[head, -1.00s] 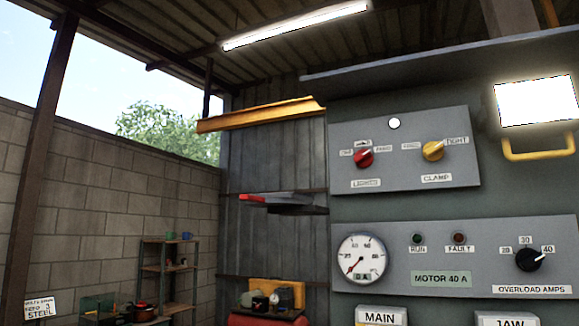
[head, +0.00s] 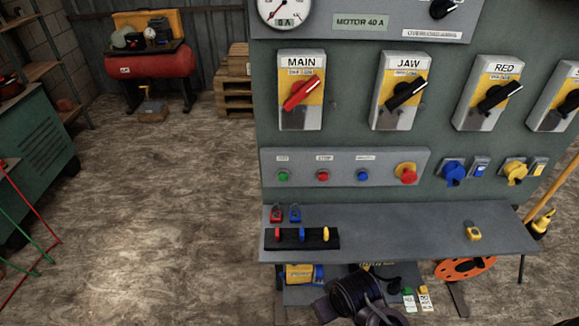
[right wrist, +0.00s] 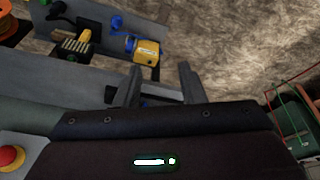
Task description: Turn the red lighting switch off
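The red lighting switch is out of frame in both current views. The head view now shows the lower part of the grey control cabinet (head: 350,120), with the MAIN (head: 301,92), JAW (head: 401,93) and RED (head: 497,97) rotary switches. The MAIN switch has a red handle; the others have black handles. My right gripper (right wrist: 163,82) shows in the right wrist view, its two fingers apart with nothing seen between them. My left gripper is in neither view.
A grey shelf (head: 400,228) juts from the cabinet and holds small padlocks and a black rack (head: 270,241). Below it lies a yellow and blue device (head: 304,274), also in the right wrist view (right wrist: 146,52). The floor (head: 170,220) to the left is clear.

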